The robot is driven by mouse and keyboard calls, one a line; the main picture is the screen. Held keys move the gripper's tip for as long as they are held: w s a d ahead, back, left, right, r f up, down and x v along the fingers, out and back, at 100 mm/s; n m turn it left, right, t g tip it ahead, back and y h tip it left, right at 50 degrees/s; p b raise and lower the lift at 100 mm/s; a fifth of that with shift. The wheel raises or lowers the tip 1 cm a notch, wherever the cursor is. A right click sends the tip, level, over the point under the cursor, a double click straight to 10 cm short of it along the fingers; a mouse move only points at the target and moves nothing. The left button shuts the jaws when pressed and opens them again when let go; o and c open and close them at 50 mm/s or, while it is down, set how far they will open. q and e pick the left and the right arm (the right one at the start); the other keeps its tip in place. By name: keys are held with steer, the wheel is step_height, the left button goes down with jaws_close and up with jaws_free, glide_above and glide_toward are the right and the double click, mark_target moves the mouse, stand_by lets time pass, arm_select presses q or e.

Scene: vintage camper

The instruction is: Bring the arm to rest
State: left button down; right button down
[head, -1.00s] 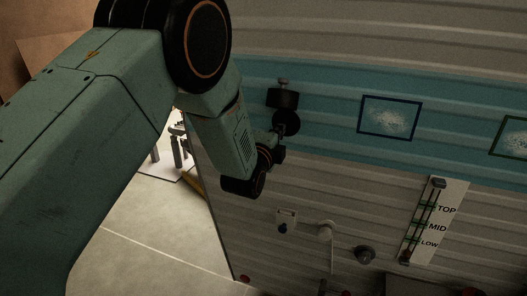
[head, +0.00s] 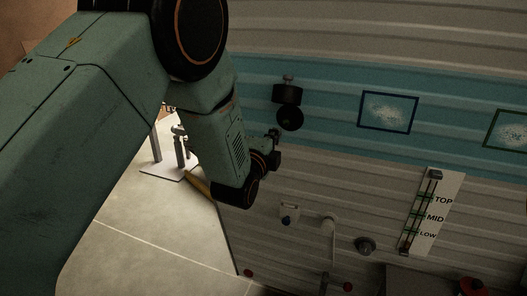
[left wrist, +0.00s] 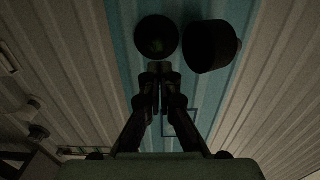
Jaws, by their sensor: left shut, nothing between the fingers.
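My left arm (head: 95,115) is green with black joints and comes in from the left in the head view, bent at the elbow. My left gripper (head: 274,135) is small and dark at its far end, in front of the camper wall and just below a black wall lamp (head: 289,118). In the left wrist view the two fingers of the gripper (left wrist: 158,70) are together with nothing between them. The lamp (left wrist: 211,46) shows just past the fingertips there; I cannot tell the exact gap. My right gripper is not in view.
The ribbed wall has a blue band (head: 340,75) with framed pictures (head: 388,112). Pale floor (head: 150,235) lies open at lower left.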

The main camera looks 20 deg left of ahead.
arm_select(q)
steer(key=shift+s, duration=3.3)
steer(key=s+a+f+n+g+b, duration=0.1)
steer(key=s+f+n+g+b, duration=0.15)
steer(key=s+f+n, duration=0.45)
steer(key=s+a+f+n+g+y+b, duration=0.1)
steer(key=s+f+n+g, duration=0.25)
steer(key=f, duration=0.75)
steer(key=s+a+f+n+g+b, duration=0.1)
steer(key=s+f+n+g, duration=0.35)
steer(key=f, duration=0.45)
steer(key=s+f+n+g+b, duration=0.2)
steer(key=s+f+g+b, duration=0.1)
steer(key=s+f, duration=0.6)
steer(key=s+a+f+n+g+b, duration=0.1)
steer(key=s+f+g+b, duration=0.3)
steer(key=s+f, duration=0.6)
steer(key=s+n, duration=0.1)
steer(key=s, duration=0.6)
steer(key=shift+s+f, duration=0.2)
steer(key=shift+s, duration=0.05)
